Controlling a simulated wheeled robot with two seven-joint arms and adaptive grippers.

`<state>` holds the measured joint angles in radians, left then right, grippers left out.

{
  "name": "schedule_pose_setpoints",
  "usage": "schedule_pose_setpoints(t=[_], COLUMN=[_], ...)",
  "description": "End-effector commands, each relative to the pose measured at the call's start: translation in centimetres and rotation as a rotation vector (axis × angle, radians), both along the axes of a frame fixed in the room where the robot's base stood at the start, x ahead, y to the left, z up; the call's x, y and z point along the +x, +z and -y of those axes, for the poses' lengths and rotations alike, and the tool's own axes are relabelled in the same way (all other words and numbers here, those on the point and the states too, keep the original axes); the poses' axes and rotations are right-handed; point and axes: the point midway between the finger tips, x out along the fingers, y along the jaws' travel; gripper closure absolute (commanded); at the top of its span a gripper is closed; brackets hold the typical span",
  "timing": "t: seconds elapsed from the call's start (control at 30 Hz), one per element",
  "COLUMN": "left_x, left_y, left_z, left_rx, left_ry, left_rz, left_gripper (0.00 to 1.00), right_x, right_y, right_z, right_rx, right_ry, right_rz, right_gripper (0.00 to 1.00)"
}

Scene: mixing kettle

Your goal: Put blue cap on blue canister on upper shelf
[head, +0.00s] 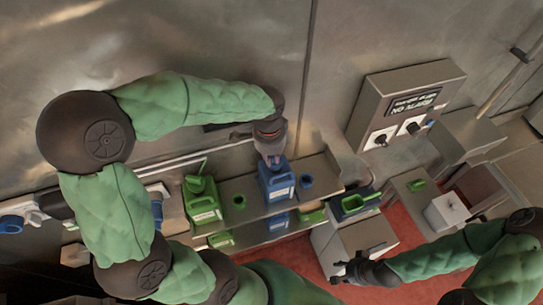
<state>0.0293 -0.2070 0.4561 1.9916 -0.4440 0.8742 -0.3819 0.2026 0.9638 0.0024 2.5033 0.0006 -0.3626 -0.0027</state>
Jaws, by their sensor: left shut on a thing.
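The blue canister (277,187) stands on the upper shelf (262,208), near the middle of the head view. My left gripper (271,159) reaches down from above and is at the canister's top. It is shut on a small blue piece that looks like the blue cap (275,162). The fingers mostly hide this piece, and I cannot tell whether it touches the canister's neck. My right gripper (337,273) is at the lower right, away from the shelf, with its fingers apart and empty.
A green canister (203,208) and a small green cup-like piece (239,202) stand left of the blue canister. A small blue piece (306,181) is close on its right. More canisters sit on the lower shelf. A control box (405,105) is on the right wall.

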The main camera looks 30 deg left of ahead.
Motion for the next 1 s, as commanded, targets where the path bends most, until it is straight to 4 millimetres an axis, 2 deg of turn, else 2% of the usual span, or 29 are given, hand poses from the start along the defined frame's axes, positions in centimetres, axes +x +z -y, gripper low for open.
schedule_pose_setpoints(t=[0.47, 0.5, 0.57, 0.6, 0.83, 0.9, 0.93, 1.0], left_x=[0.01, 0.01, 0.01, 0.01, 0.01, -0.01, -0.01, -0.01], left_y=[-0.35, -0.34, -0.34, -0.34, -0.34, -0.35, -0.35, -0.35], left_z=[-0.01, -0.01, -0.01, -0.01, -0.01, -0.01, -0.01, -0.01], left_rx=[0.0, 0.0, 0.0, 0.0, 0.0, 0.0, 0.0, 0.0], left_ry=[-0.004, -0.004, -0.004, -0.004, -0.004, -0.004, -0.004, -0.004], left_rz=[0.0, 0.0, 0.0, 0.0, 0.0, 0.0, 0.0, 0.0], left_gripper=[1.0, 0.78, 0.61, 0.56, 0.56, 0.37, 0.32, 0.32], right_x=[0.0, 0.01, 0.0, 0.0, 0.0, 0.0, 0.0, 0.0], right_y=[-0.3, -0.3, -0.3, -0.3, -0.3, -0.3, -0.3, -0.3], right_z=[0.0, 0.0, 0.0, 0.0, 0.0, 0.0, 0.0, 0.0], right_rx=[0.0, 0.0, 0.0, 0.0, 0.0, 0.0, 0.0, 0.0], right_ry=[0.0, 0.0, 0.0, 0.0, 0.0, 0.0, 0.0, 0.0], right_rz=[0.0, 0.0, 0.0, 0.0, 0.0, 0.0, 0.0, 0.0], right_gripper=[0.6, 0.6, 0.6, 0.6, 0.6, 0.6, 0.6, 0.6])
